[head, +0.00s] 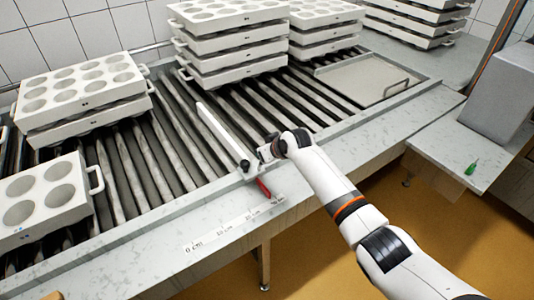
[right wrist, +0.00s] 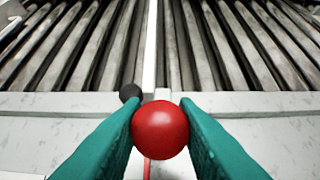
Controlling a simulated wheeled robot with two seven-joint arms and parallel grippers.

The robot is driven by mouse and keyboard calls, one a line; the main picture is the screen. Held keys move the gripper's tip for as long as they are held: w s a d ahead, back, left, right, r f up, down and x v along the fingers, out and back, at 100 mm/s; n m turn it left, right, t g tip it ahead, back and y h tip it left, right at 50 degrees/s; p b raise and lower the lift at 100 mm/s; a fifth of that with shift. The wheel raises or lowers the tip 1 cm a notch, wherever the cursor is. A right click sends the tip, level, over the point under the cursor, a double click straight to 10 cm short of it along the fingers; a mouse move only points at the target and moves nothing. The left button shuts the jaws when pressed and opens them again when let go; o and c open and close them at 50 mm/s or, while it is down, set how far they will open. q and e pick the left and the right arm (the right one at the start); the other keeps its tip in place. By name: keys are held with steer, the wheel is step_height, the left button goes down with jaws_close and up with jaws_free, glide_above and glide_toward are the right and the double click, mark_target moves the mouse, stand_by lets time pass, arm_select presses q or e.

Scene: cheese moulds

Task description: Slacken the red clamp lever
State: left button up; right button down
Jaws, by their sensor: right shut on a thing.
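The red clamp lever (head: 264,188) sits at the front rail of the roller table, by the near end of a long white bar (head: 222,133). In the right wrist view its round red knob (right wrist: 160,128) is between the teal fingers of my right gripper (right wrist: 160,128), which is shut on it. A thin red stem shows below the knob. A black ball knob (right wrist: 130,92) is just beyond, left of the white bar. In the head view my right gripper (head: 266,152) is over the rail, its fingertips hard to make out.
Stacks of white moulds (head: 228,45) stand at the back, with more moulds (head: 82,92) at the left. A flat tray (head: 362,78) lies at the back right. A scale strip (head: 237,229) runs along the front rail. A grey box (head: 500,92) stands at the right.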

steer(key=shift+w+a+r, duration=0.15)
steer(key=shift+r, duration=0.2)
steer(key=c, duration=1.4)
jaws_free()
steer(key=shift+o, duration=1.2)
steer(key=shift+f, duration=0.2)
steer(key=v, duration=1.2)
